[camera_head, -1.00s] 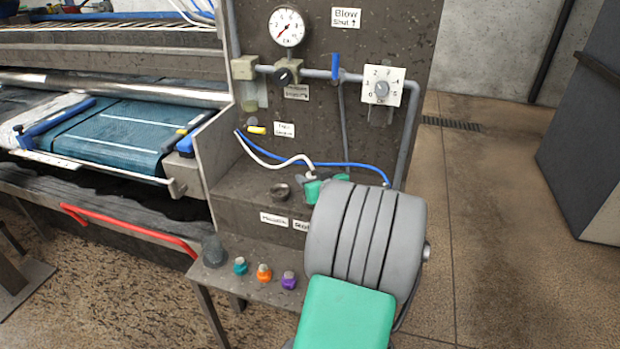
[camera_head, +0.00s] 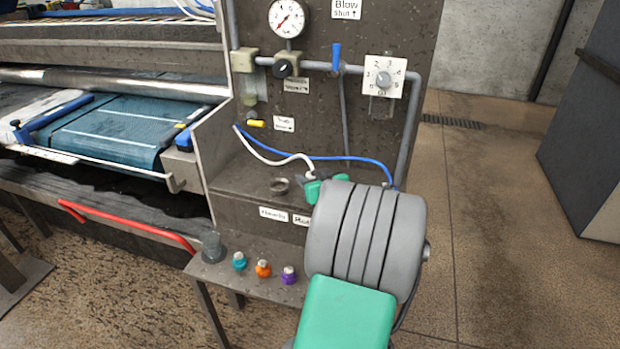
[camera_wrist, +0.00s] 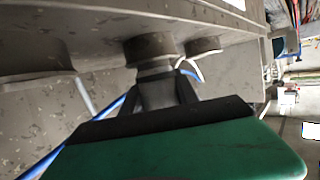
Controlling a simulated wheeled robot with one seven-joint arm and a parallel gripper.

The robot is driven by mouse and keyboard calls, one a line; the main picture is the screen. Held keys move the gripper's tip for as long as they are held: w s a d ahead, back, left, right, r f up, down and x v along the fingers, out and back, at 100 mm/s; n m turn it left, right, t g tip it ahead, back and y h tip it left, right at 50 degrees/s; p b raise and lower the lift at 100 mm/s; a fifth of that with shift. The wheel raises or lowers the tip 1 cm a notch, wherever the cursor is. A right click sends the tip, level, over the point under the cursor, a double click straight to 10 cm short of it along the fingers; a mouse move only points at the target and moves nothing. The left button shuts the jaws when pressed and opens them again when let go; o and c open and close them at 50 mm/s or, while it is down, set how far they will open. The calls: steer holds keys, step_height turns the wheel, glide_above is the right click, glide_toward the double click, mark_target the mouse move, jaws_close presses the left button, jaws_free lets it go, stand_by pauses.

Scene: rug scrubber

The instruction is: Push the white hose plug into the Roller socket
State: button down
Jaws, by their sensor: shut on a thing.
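My gripper (camera_head: 325,189) shows in the head view as a green and dark part above the ledge, mostly hidden behind my own grey arm link. The white hose (camera_head: 275,161) curves down to the white plug (camera_head: 310,173) at the gripper. In the wrist view, the dark fingers (camera_wrist: 160,92) are closed around the pale plug (camera_wrist: 157,94). The plug lines up with a round socket (camera_wrist: 150,48); I cannot tell how far it is in. A second socket (camera_wrist: 202,45) is beside it. In the head view an empty ring-shaped socket (camera_head: 280,186) is left of my gripper.
A blue hose (camera_head: 345,158) runs behind my gripper. The panel carries a gauge (camera_head: 287,19), a dial (camera_head: 383,80) and pipes. Two labels (camera_head: 273,214) are on the ledge front, hard to read. Several coloured caps (camera_head: 263,268) stand on the lower shelf.

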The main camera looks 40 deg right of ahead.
steer(key=c, duration=0.8)
jaws_free()
steer(key=shift+c, duration=0.2)
steer(key=v, duration=0.7)
steer(key=shift+s+a+r, duration=0.1)
steer(key=shift+s+r, duration=0.05)
steer(key=shift+s, duration=0.2)
